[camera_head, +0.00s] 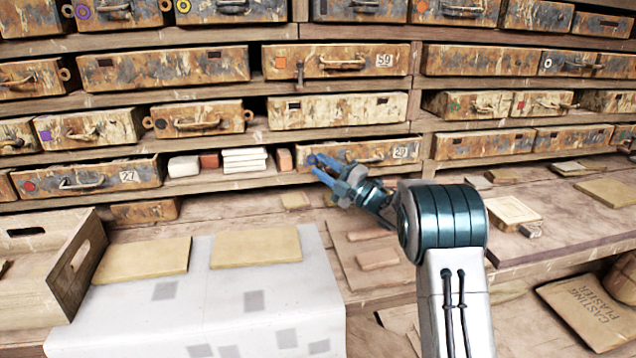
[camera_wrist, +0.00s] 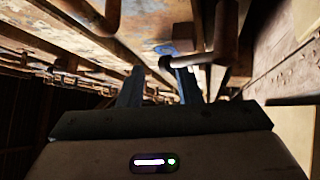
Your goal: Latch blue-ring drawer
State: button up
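The drawer labelled 29 (camera_head: 377,153) is rusty and patchy, with a bar handle; my gripper covers part of its left end. In the wrist view a blue mark (camera_wrist: 165,48) shows on a rusty drawer front; its ring shape is not clear. A dark rusty lever (camera_wrist: 200,60) with a rounded end lies by the mark, close to my fingertips. My gripper (camera_head: 313,167) is at the left end of drawer 29, and in the wrist view (camera_wrist: 160,84) its fingers stand apart with nothing seen between them. Contact with the lever cannot be told.
A rusty handle (camera_wrist: 100,14) hangs near my fingers in the wrist view. Left of drawer 29 is an open bay with stacked white tiles (camera_head: 244,160). Drawer 27 (camera_head: 88,178) sticks out further left. A wooden crate (camera_head: 50,275) and yellow boards (camera_head: 255,248) lie on the bench below.

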jog(key=s+d+r, duration=0.2)
jog(key=d+r, duration=0.4)
jog(key=d, duration=0.4)
jog(key=shift+s+b, duration=0.3)
jog(key=shift+b, duration=0.05)
jog(key=d+r+m+t+h+p, duration=0.2)
jog(key=d+r+m+t+h, duration=0.35)
jog(key=m+h, duration=0.4)
jog(key=s+d+f+m+g+h+p, duration=0.1)
jog(key=s+d+f+m+h+p, duration=0.15)
jog(key=s+d+m+h, duration=0.45)
jog(key=s+a+f+m+g+p, duration=0.1)
jog(key=s+f+m+g, duration=0.2)
jog(key=s, duration=0.8)
jog(key=s+a+f+m+g+h+p, duration=0.1)
jog(key=s+f+m+g, duration=0.3)
jog(key=s, duration=0.8)
jog(key=s+a+f+m+g+h+p, duration=0.1)
jog(key=s+f+m+g, duration=0.3)
jog(key=s, duration=0.7)
jog(key=shift+s+a+f+m+g+p, duration=0.15)
jog(key=shift+a+f+m+g+p, duration=0.15)
jog(key=shift+m+g+p, duration=0.45)
